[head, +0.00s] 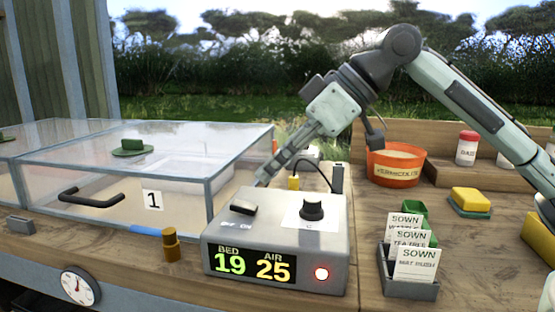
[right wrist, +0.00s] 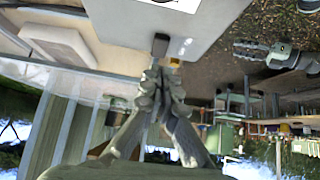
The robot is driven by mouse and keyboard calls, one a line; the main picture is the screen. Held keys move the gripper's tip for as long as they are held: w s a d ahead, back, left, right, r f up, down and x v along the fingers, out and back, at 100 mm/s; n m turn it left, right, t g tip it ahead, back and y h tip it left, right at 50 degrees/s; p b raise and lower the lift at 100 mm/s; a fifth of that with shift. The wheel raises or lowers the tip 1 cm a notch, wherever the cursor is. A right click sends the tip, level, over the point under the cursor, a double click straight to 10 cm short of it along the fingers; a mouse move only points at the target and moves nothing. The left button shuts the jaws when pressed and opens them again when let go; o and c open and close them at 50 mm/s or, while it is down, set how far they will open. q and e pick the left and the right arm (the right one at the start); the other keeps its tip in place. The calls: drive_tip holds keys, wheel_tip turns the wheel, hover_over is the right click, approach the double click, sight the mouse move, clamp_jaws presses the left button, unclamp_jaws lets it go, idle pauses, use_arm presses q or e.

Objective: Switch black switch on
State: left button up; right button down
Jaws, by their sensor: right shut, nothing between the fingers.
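The black switch (head: 243,208) is a small rocker on top of the grey control box (head: 225,236), left of a black knob (head: 313,208). Faint OFF and ON lettering lies in front of it. I cannot tell which way the switch is tipped. My right gripper (head: 262,183) is shut and empty, pointing down just behind the switch. In the right wrist view, the shut fingertips (right wrist: 162,76) are close to the switch (right wrist: 160,45); contact is not clear. What looks like my left gripper (right wrist: 250,47) shows there, far off and small.
A glass-lidded bed (head: 90,155) stands left. A brass-coloured knob (head: 170,244) is near the box. Seed packets (head: 414,264) and an orange tub (head: 396,168) stand right.

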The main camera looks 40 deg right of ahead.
drive_tip(key=b, duration=0.1)
drive_tip(key=s+d+b, duration=0.1)
drive_tip(key=b, duration=0.1)
drive_tip(key=shift+s+d+r, duration=0.15)
drive_tip(key=shift+s+r, duration=0.1)
drive_tip(key=shift+r, duration=0.05)
use_arm(q)
wheel_tip(320, 180, down, 3)
drive_tip(key=shift+b, duration=0.8)
use_arm(e)
drive_tip(key=v, duration=0.8)
drive_tip(key=shift+s+d+f, duration=0.15)
drive_tip(key=shift+s+d, duration=0.1)
use_arm(q)
drive_tip(key=shift+s, duration=0.1)
